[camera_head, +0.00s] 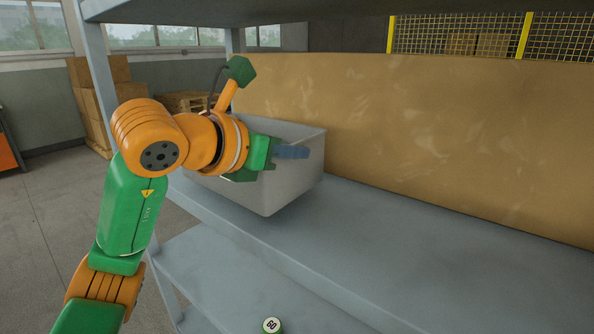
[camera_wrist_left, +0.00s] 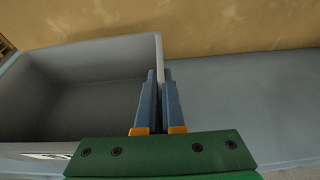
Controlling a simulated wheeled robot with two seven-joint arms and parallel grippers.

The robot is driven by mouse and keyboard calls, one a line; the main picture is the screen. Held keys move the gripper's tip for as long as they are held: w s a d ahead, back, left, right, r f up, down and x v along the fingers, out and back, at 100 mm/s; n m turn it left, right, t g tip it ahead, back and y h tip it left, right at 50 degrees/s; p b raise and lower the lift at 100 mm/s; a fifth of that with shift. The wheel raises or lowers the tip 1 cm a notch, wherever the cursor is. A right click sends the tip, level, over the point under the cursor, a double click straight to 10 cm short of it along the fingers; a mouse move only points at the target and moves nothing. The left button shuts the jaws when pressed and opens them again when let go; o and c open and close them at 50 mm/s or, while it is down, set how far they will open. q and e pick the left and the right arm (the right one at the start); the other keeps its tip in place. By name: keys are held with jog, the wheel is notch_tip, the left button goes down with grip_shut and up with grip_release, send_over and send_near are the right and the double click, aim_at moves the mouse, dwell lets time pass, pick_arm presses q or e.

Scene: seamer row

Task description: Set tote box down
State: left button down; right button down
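The tote box (camera_head: 297,190) is a grey open-topped bin at the back left of the grey shelf (camera_head: 400,245). It looks level, and its base is at or very near the shelf surface; I cannot tell if it bears fully. My left gripper (camera_head: 292,152) reaches the box from the left. In the left wrist view the tote box (camera_wrist_left: 80,100) opens to the left, and the blue fingers of the left gripper (camera_wrist_left: 160,75) are close together, one on each side of its wall. The arm hides part of the box. My right gripper is not in view.
A tan board (camera_head: 430,130) stands along the back of the shelf. Shelf posts rise at the left (camera_head: 97,75). The shelf to the right of the box is clear. A round item marked 60 (camera_head: 272,325) shows at the bottom edge. Cartons (camera_head: 100,95) stand beyond.

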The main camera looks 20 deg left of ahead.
pick_arm(q)
notch_tip(320, 180, down, 3)
jog(key=shift+f, duration=0.1)
jog(key=shift+f+b, duration=0.1)
jog(key=shift+b, duration=0.2)
jog(key=c, duration=1)
grip_release()
jog(key=shift+c, duration=0.2)
jog(key=shift+r, duration=0.2)
jog(key=v, duration=1.2)
jog(key=shift+b, duration=0.35)
